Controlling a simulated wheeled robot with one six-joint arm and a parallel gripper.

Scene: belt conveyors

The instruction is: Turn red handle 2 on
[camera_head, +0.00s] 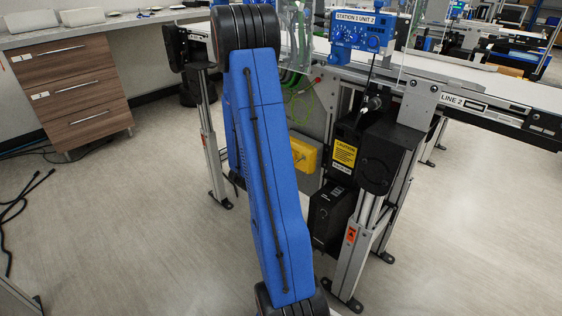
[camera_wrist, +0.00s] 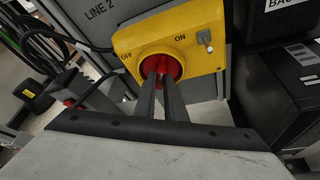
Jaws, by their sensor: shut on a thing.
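In the head view the yellow box (camera_head: 304,155) shows low under the conveyor, partly behind my blue arm; the red knob is not visible there.
The box is on a grey panel marked "LINE 2" (camera_wrist: 99,12). Black boxes (camera_wrist: 275,90) stand close to its right. In the head view, a conveyor leg (camera_head: 354,250) is to the right, wooden drawers (camera_head: 75,90) are at left, and open floor (camera_head: 130,220) lies between.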

